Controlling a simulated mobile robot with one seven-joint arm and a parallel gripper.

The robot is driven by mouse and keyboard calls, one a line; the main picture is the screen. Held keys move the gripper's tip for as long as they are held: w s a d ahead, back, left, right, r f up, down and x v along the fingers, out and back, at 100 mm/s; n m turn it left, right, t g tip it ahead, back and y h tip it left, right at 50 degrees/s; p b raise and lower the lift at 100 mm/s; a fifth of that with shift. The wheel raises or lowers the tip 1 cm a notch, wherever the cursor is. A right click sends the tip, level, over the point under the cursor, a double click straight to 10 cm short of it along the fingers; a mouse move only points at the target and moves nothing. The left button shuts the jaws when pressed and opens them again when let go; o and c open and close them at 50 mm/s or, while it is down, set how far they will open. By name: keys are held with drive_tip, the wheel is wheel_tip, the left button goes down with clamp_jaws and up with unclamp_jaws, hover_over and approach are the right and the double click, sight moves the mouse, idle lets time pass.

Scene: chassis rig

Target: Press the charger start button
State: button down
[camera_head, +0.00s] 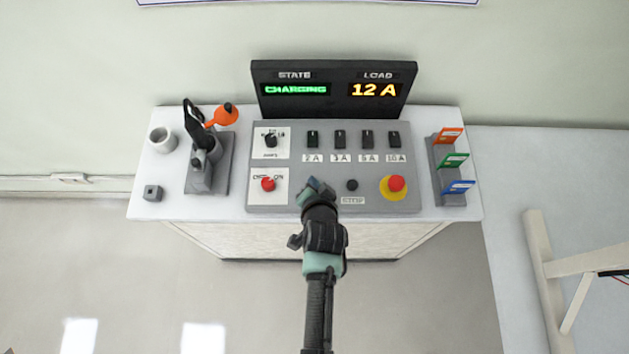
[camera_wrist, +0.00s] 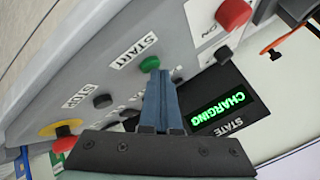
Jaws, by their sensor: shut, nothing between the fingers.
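The green start button (camera_wrist: 149,64) sits on the grey control panel (camera_wrist: 100,30) beside a START label (camera_wrist: 133,51) in the wrist view. My gripper (camera_wrist: 158,74) is shut and empty, with its blue fingertips right at the button's edge; I cannot tell whether they touch it. In the head view my gripper (camera_head: 313,186) is over the lower middle of the panel (camera_head: 300,205) and hides the start button. The display (camera_head: 333,88) reads CHARGING (camera_head: 295,89) in green and 12 A in yellow.
A black button (camera_head: 352,185) above the STOP label and a red emergency stop (camera_head: 397,184) on yellow are to the right. A red knob (camera_head: 267,184) is to the left. Several black switches (camera_head: 340,139) stand behind. A clamp stand (camera_head: 207,160) and coloured tags (camera_head: 452,160) flank the panel.

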drive_tip(key=shift+r+p, duration=0.75)
drive_tip(key=shift+r, duration=0.05)
wheel_tip(320, 180, up, 5)
drive_tip(key=p, duration=0.5)
idle(0.6)
